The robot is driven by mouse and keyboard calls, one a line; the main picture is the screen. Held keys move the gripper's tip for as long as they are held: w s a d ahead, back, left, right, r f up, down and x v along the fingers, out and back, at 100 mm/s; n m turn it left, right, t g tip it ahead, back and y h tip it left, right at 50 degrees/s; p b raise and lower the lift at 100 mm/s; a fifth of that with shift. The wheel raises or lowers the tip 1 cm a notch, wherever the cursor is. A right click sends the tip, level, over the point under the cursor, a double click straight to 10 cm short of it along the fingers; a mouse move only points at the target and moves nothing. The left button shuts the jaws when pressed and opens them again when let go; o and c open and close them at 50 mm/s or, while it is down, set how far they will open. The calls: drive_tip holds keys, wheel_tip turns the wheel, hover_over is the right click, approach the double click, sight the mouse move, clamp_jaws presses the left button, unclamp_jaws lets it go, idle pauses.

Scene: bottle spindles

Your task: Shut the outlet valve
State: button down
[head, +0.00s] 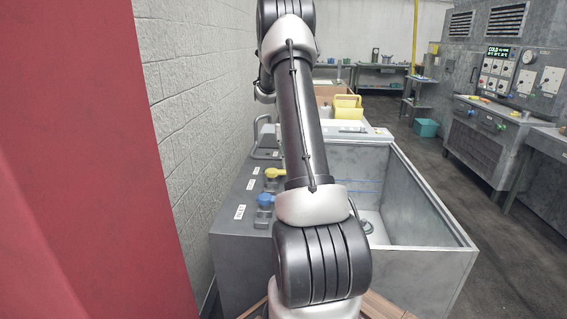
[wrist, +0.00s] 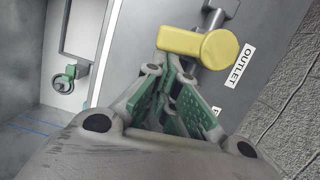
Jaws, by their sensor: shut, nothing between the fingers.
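The outlet valve has a yellow handle (wrist: 195,45) with a round hub and a lever pointing left in the wrist view, beside a white label (wrist: 241,66) reading OUTLET. In the head view the yellow handle (head: 274,173) sits on the grey ledge left of the tank, partly behind my arm. My gripper (wrist: 170,72) is shut and empty, its fingertips close to the near side of the lever. I cannot tell whether they touch it. My gripper is hidden behind my arm in the head view.
A blue-handled valve (head: 265,199) is nearer on the same ledge. The open grey tank (head: 420,195) lies right of my arm. A block wall (head: 195,110) runs along the left, and a red surface (head: 80,160) fills the near left. Open floor (head: 425,160) lies right of the tank.

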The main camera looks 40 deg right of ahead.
drive_tip(key=shift+s, duration=0.45)
idle(0.5)
drive_tip(key=v, duration=1.2)
drive_tip(key=shift+a, duration=0.1)
